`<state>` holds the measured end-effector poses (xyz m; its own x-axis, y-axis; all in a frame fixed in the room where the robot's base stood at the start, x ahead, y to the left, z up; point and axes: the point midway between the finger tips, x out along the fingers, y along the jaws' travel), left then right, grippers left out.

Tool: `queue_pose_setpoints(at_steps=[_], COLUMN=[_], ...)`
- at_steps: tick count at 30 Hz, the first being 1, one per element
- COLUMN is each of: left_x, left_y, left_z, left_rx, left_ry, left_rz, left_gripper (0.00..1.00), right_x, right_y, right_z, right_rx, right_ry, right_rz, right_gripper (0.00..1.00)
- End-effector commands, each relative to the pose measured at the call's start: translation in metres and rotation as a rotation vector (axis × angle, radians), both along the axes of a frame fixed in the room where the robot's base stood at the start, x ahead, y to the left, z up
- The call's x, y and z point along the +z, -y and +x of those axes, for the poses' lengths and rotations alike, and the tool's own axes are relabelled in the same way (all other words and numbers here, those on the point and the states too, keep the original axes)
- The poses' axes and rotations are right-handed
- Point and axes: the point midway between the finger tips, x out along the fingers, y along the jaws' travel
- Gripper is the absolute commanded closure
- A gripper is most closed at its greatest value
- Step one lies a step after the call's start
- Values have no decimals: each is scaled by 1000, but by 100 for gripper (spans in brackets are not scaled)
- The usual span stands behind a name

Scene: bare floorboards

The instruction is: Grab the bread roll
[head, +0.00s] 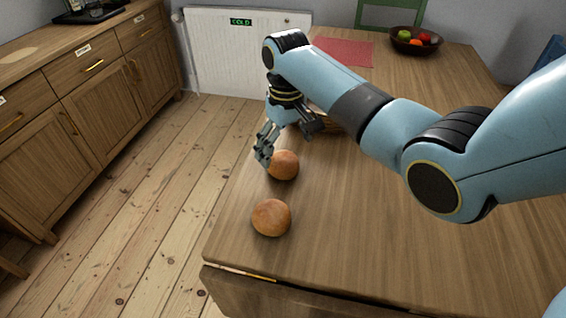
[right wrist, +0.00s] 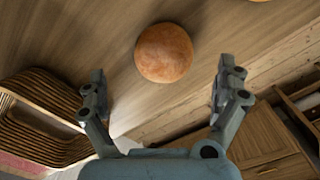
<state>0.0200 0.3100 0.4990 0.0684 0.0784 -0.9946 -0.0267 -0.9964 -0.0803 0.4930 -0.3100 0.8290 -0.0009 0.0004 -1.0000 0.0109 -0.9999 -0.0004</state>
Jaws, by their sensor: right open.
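Two round brown bread rolls lie on the wooden table (head: 400,262). One bread roll (head: 284,165) is just below my right gripper (head: 287,147); the other roll (head: 271,217) lies nearer the table's front-left corner. My right gripper is open and empty, its fingers pointing down beside the farther roll. In the right wrist view, a roll (right wrist: 164,53) sits ahead of the gap between the spread fingers (right wrist: 160,85), apart from both. My left gripper is not in view.
A slatted basket (right wrist: 40,120) stands beside the rolls, mostly hidden by my right arm in the head view. A fruit bowl (head: 415,41) and a red mat (head: 345,51) are at the far end. A wooden sideboard (head: 100,90) stands left across open floor.

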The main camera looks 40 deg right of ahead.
Motion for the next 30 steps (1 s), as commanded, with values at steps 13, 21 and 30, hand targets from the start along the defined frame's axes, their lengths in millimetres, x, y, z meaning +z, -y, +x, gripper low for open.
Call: queue_pose_setpoints(at_steps=[13,21,30], left_x=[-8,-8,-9], left_y=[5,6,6], left_z=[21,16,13], left_rx=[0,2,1], left_ry=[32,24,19], left_rz=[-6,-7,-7], left_gripper=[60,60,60], right_x=[-52,-52,-52], right_y=[-5,-5,-5], right_z=[3,3,3], right_rx=[1,1,1], right_ry=[1,1,1], right_rz=[-1,-1,-1], right_gripper=[0,9,48])
